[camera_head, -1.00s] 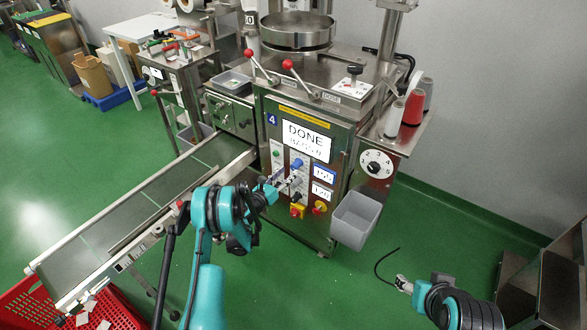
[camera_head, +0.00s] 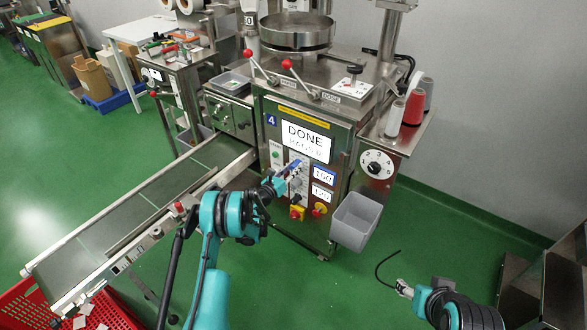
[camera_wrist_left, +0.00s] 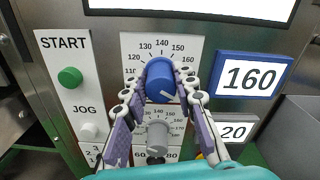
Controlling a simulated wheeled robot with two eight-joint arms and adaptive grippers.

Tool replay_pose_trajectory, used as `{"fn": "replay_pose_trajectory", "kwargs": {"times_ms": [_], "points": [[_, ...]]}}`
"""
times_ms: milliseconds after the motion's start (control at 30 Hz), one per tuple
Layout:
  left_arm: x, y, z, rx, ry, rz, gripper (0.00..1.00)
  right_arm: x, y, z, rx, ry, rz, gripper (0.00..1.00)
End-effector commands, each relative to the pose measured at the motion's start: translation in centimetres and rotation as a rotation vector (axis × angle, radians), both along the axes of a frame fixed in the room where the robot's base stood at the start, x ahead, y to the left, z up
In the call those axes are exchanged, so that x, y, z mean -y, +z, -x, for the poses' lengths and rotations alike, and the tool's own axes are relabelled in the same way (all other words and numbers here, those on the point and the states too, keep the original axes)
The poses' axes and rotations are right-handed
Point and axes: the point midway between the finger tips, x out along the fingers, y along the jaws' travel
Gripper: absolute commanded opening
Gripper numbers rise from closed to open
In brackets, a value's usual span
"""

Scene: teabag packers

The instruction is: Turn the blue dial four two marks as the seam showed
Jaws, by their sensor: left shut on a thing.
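The blue dial (camera_wrist_left: 159,75) sits on the machine's front panel over a scale marked around 110 to 160. My left gripper (camera_wrist_left: 163,82) is shut on the blue dial, one finger on each side. A white line shows on the dial's lower edge. The blue-framed display (camera_wrist_left: 249,78) beside it reads 160; it also shows in the head view (camera_head: 324,176). In the head view my left gripper (camera_head: 288,177) is at the panel of machine 4 and partly covers the dial. My right gripper (camera_head: 403,287) is small, over the floor at lower right.
A grey dial (camera_wrist_left: 157,136) is just below the blue one, close to my left fingers. The green START button (camera_wrist_left: 69,77) is at left. A conveyor (camera_head: 150,205) runs along the left, and a grey bin (camera_head: 356,222) hangs at the machine's right.

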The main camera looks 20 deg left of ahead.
Motion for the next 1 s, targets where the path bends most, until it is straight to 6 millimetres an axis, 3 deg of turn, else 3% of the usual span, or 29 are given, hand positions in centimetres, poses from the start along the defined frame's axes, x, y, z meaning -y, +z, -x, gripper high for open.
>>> {"fn": "replay_pose_trajectory", "kwargs": {"times_ms": [367,1000], "points": [[-0.04,-0.01,-0.01,-0.034,0.000,0.094,0.00,0.00,0.00,0.00,0.000,0.000,0.000,0.56],[-0.22,-0.13,-0.08,-0.228,0.000,0.629,0.00,0.00,0.00,0.00,0.000,0.000,0.000,0.56]]}}
